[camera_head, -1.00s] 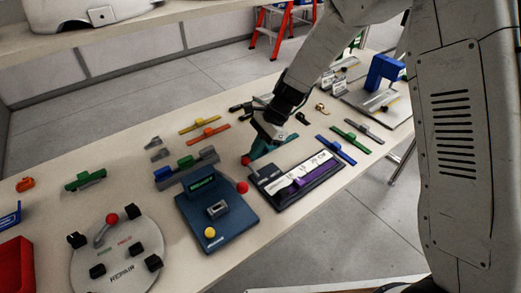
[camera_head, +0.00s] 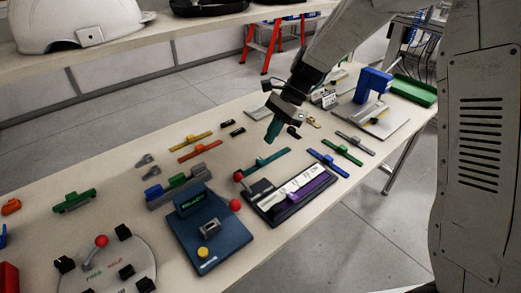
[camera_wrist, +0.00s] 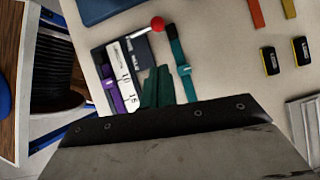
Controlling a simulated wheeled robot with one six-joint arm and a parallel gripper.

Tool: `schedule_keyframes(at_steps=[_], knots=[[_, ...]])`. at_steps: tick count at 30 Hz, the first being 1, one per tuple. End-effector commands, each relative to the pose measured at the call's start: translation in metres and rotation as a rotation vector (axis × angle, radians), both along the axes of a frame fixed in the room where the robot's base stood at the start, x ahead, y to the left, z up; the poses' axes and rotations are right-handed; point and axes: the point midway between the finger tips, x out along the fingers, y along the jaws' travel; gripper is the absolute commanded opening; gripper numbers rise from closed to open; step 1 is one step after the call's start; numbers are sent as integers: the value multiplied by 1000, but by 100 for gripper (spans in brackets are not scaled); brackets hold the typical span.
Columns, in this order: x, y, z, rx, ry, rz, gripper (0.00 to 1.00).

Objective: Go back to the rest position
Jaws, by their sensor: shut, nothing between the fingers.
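My gripper (camera_head: 272,132) hangs above the bench with its green fingers together and nothing between them. In the wrist view the closed dark green fingers (camera_wrist: 157,88) show past the dark edge of the gripper body. Below and in front of it, a teal strap (camera_head: 262,161) lies flat on the bench beside a black tray (camera_head: 268,204) with a white scale and a purple slider (camera_head: 313,184). The teal strap also shows in the wrist view (camera_wrist: 181,62), apart from the fingers.
Orange, yellow, blue and green straps lie around. A blue clamp fixture (camera_head: 373,84) stands at the far right. A shelf with a white helmet shell (camera_head: 75,22) runs behind.

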Motion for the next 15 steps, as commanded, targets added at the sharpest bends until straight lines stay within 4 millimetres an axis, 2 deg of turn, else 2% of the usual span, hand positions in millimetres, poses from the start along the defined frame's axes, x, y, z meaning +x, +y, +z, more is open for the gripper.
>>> schedule_keyframes(at_steps=[6,12,14,15], knots=[[4,-8,15,-1,1,2,0],[3,-9,16,11,-24,56,0],[-4,-13,11,11,-35,122,0],[-14,-17,5,8,-36,183,0]])
